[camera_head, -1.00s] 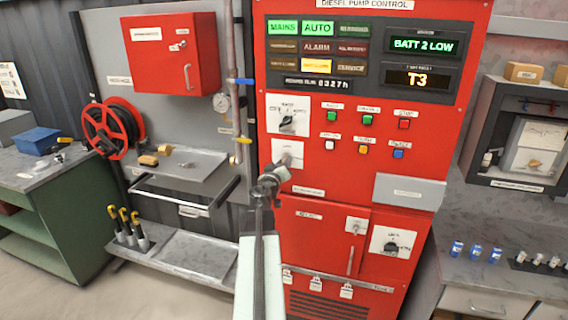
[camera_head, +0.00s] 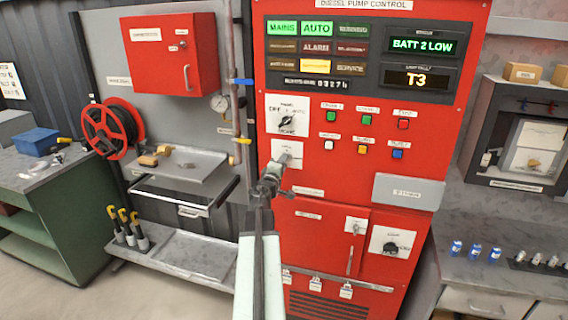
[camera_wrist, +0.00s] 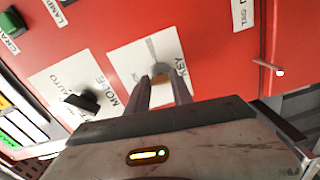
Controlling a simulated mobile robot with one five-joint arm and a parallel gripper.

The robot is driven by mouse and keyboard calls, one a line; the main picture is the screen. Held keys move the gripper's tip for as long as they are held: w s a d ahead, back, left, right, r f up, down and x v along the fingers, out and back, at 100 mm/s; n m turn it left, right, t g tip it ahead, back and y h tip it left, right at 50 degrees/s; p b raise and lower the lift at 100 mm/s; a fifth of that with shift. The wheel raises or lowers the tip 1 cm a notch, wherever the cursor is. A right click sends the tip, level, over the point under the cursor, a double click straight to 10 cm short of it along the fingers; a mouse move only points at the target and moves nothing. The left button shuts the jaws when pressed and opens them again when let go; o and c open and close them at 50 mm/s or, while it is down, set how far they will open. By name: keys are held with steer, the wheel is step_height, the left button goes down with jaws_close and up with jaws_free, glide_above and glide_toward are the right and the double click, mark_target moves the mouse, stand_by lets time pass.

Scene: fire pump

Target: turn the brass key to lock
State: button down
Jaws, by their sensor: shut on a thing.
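The white key plate (camera_head: 296,146) is on the red pump control panel, below the mode selector. In the wrist view the plate (camera_wrist: 122,62) carries the word KEY. The key (camera_wrist: 160,71) sits at the plate between my fingertips. Only a small part of it shows, and its turn angle cannot be read. My gripper (camera_wrist: 163,80) is shut on it, with the fingers reaching to the plate. In the head view my gripper (camera_head: 280,164) is in front of the plate and hides the key.
The mode selector (camera_head: 287,121) is just above the key plate, with its black knob (camera_wrist: 88,101) close to my fingers in the wrist view. Several coloured buttons (camera_head: 367,119) are to the right. A cabinet door with a handle (camera_head: 350,260) is below.

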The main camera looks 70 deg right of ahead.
steer(key=shift+w+a+n, duration=0.1)
steer(key=shift+w+n, duration=0.05)
steer(key=shift+n, duration=0.45)
steer(key=c, duration=1.1)
jaws_free()
